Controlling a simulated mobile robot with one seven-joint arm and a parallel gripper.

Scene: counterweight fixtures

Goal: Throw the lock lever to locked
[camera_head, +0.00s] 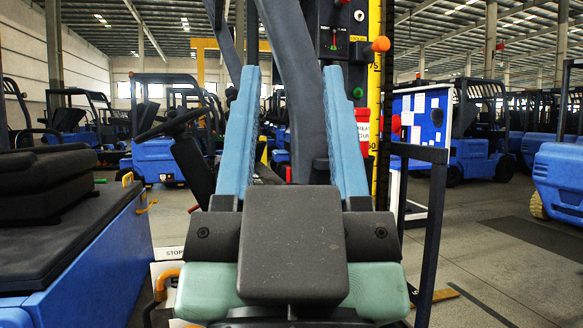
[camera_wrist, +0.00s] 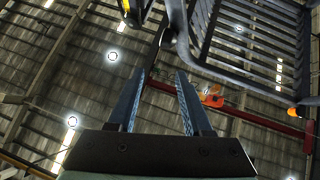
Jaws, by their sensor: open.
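A lever with an orange knob (camera_head: 380,44) sticks out to the right from a dark control panel (camera_head: 325,14) in the head view, at the upper middle. I take it to be the lock lever; its label is too small to read. A small indicator with red and green marks (camera_head: 333,41) is beside it. My gripper (camera_head: 292,78) is open and empty, its two blue fingers pointing up and apart, with the knob above and right of the right fingertip. The open fingers also show in the wrist view (camera_wrist: 161,75), against the ceiling. An orange knob-like thing (camera_wrist: 293,112) is at its right edge.
A yellow measuring strip (camera_head: 375,100) stands right of the panel. A dark post frame (camera_head: 437,220) and a blue notice board (camera_head: 425,115) are at right. A blue forklift body (camera_head: 100,265) is close at left.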

